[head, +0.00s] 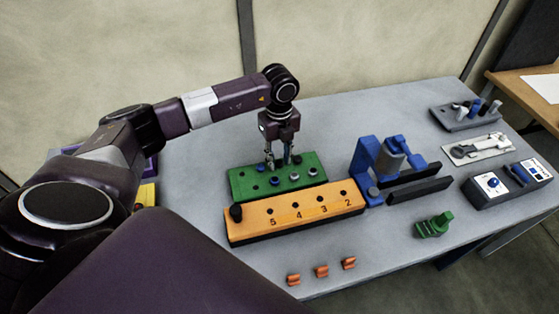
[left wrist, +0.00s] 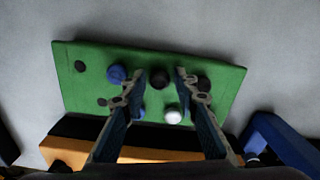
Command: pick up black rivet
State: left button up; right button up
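The green block (head: 238,182) lies on the table, with blue, black and white rivets standing in it; it also shows in the left wrist view (left wrist: 226,86). My left gripper (head: 279,163) points down over the block's back row. In the left wrist view my left gripper (left wrist: 159,82) is open, its fingers on either side of a black rivet (left wrist: 160,79). Whether they touch it cannot be told. Another dark rivet or hole (left wrist: 204,84) is right of the fingers, and a blue rivet (left wrist: 116,74) is left. A white rivet (left wrist: 173,116) is in the front row. My right gripper is not visible.
A blue clamp-like fixture (head: 366,165) stands to the right. Small orange clips (head: 321,271) and a green part (head: 434,225) lie near the front edge.

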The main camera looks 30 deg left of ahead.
aim_at(279, 161)
pick_arm(q)
jog(key=shift+f, duration=0.1)
jog(key=c, duration=0.6)
jog(key=shift+c, duration=0.6)
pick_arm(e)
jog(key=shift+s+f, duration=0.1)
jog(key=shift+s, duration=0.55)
pick_arm(q)
jog(key=shift+w+r, duration=0.1)
jog(key=shift+r, duration=0.5)
notch_tip(279, 161, up, 19)
jog(key=b, duration=0.3)
jog(key=shift+b, duration=0.35)
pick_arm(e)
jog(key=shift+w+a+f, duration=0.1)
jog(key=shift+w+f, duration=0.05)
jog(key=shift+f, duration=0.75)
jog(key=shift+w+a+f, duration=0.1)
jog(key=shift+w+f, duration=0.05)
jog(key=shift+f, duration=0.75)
